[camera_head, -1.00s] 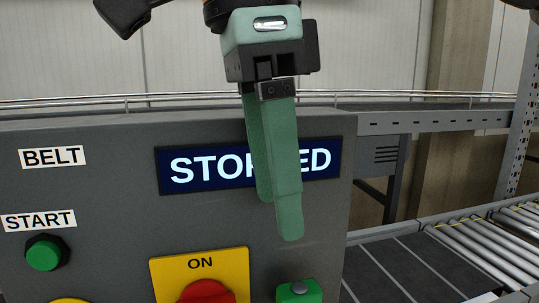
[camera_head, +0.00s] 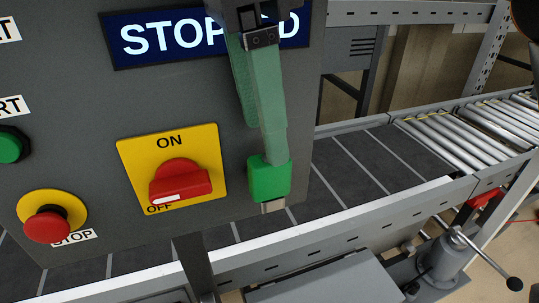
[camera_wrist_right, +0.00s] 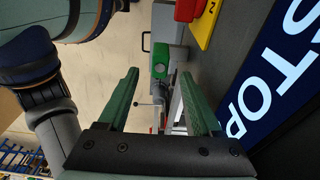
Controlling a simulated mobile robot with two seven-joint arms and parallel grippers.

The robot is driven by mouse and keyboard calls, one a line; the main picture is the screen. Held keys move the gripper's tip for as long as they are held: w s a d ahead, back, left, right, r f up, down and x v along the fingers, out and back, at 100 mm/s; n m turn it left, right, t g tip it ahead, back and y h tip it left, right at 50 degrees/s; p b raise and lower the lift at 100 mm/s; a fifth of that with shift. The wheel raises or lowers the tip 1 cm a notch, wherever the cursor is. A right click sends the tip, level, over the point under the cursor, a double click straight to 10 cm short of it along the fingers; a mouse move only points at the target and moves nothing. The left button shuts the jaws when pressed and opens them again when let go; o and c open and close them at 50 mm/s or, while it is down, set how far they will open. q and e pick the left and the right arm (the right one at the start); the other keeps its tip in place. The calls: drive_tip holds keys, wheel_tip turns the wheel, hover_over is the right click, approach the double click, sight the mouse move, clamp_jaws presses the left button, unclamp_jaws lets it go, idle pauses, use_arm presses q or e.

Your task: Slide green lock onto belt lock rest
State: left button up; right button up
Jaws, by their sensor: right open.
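The green lock (camera_head: 268,180) is at the lower right of the grey control panel, with a metal piece showing below it. In the right wrist view the lock (camera_wrist_right: 160,58) lies beyond and between the fingertips. My right gripper (camera_head: 266,150) points down along the panel's face, its fingertips at the lock's upper end in the head view. In the wrist view its two green fingers (camera_wrist_right: 160,76) are spread apart with nothing between them. Whether they touch the lock is unclear. I cannot make out the belt lock rest for certain. My left gripper is out of view.
Left of the lock is a red rotary switch (camera_head: 180,183) on a yellow ON/OFF plate, its white mark toward OFF. A red stop button (camera_head: 47,223) is farther left. The display (camera_head: 150,37) reads STOPPED. A dark belt (camera_head: 350,170) and rollers (camera_head: 465,130) run behind.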

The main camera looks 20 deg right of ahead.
sight(270, 185)
drive_tip(key=f, duration=0.1)
drive_tip(key=f+b, duration=0.1)
drive_tip(key=f, duration=0.1)
drive_tip(key=f+b, duration=0.1)
drive_tip(key=f, duration=0.1)
drive_tip(key=shift+d+f, duration=0.15)
drive_tip(key=shift+d, duration=0.25)
clamp_jaws()
idle(0.7)
